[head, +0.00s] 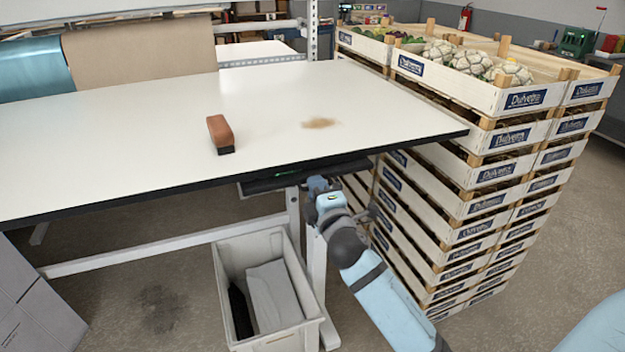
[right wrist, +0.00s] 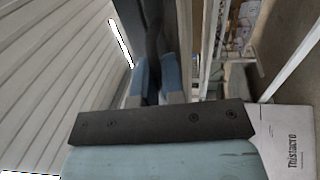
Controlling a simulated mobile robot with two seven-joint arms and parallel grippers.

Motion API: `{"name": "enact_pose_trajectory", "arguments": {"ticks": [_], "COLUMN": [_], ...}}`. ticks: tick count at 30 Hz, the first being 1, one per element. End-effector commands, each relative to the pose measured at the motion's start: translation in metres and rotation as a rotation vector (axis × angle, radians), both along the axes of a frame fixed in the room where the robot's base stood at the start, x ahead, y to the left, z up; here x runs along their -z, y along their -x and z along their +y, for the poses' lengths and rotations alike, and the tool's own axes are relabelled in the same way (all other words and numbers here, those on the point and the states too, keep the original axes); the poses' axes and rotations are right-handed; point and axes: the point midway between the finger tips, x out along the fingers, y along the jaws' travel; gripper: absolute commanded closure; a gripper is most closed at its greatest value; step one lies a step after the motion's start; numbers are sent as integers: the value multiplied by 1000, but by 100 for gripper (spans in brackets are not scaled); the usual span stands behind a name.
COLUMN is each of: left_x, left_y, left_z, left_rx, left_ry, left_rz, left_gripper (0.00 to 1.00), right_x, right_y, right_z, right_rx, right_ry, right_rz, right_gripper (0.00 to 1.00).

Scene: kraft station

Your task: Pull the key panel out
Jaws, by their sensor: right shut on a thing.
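The key panel (head: 290,180) is a dark, flat piece under the front edge of the white table (head: 130,130), near its right end. Part of it is hidden beneath the tabletop. My right gripper (head: 316,184) is at the panel's front edge, just below the table edge. In the right wrist view its blue fingers (right wrist: 156,82) are closed on a dark strip, which I take to be the panel (right wrist: 154,35). The fingertips are small and partly hidden in the head view. My left gripper is not in view.
A brown-and-black block (head: 220,132) and a brown stain are on the tabletop. A grey bin (head: 226,268) stands under the table, by the table leg. Tall stacked crates (head: 470,205) stand close right of my right arm. Open floor lies in front.

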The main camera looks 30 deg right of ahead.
Motion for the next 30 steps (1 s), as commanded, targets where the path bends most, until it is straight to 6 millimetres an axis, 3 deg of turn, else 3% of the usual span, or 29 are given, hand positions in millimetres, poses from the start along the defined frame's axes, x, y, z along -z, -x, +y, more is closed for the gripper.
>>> {"name": "enact_pose_trajectory", "arguments": {"ticks": [3,7,19,20,22,30], "left_x": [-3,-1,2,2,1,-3], "left_y": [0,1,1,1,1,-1], "left_z": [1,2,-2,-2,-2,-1], "left_rx": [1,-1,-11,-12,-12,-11], "left_ry": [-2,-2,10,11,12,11], "left_rz": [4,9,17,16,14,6], "left_gripper": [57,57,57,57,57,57], "right_x": [2,2,1,1,1,1], "right_y": [28,47,54,54,54,54], "right_z": [7,11,13,13,13,13], "right_rx": [1,0,0,0,0,0], "right_ry": [-4,-3,-1,-1,-1,-1], "right_rz": [7,5,3,3,3,3], "right_gripper": [100,100,100,84,68,68]}}
